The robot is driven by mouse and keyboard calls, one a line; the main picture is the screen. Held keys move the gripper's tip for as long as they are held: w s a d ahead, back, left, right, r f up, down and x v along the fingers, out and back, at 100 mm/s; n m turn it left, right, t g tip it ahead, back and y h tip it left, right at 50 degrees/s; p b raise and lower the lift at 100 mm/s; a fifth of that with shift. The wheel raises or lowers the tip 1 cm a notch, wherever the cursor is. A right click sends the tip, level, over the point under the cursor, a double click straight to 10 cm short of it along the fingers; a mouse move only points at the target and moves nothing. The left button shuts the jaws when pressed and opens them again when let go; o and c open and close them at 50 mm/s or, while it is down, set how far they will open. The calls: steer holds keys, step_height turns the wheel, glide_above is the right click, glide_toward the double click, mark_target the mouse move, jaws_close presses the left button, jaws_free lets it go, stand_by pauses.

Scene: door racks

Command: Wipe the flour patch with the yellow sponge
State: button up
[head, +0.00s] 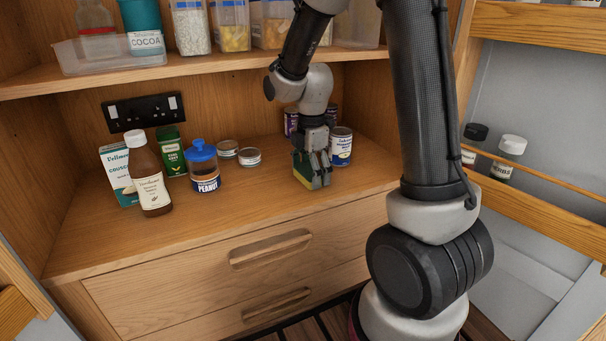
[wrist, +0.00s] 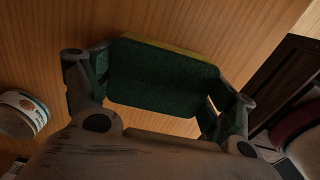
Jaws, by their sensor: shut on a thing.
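My gripper (head: 316,170) is low over the wooden counter (head: 240,205), near its front edge. It is shut on the yellow sponge (head: 301,171), which has a dark green scouring side. In the wrist view the sponge (wrist: 165,78) lies between the two fingers, green side toward the camera, with a thin yellow strip along its upper edge. The sponge is at or just above the counter; I cannot tell if it touches. No flour patch shows clearly in either view.
A shelf (head: 190,66) with containers is above.

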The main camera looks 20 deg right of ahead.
mark_target(273, 189)
steer(key=shift+d, duration=0.6)
steer(key=shift+a, duration=6.05)
